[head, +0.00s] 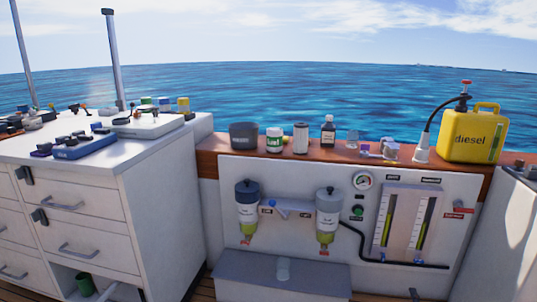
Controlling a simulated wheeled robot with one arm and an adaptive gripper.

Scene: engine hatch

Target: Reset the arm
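Neither my arm nor my gripper shows in the head view, so I cannot see the arm's pose or whether the gripper holds anything. The white panel (288,175) at the centre carries two filter bowls, the left one (247,207) and the right one (328,214). A round gauge (362,181) and two upright sight tubes are to their right.
A wooden ledge (222,143) above the panel holds a dark pot (243,135), several small containers and a yellow diesel can (474,136). A white drawer cabinet (150,200) with tools on top stands at the left. A grey box (250,280) sits below the panel.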

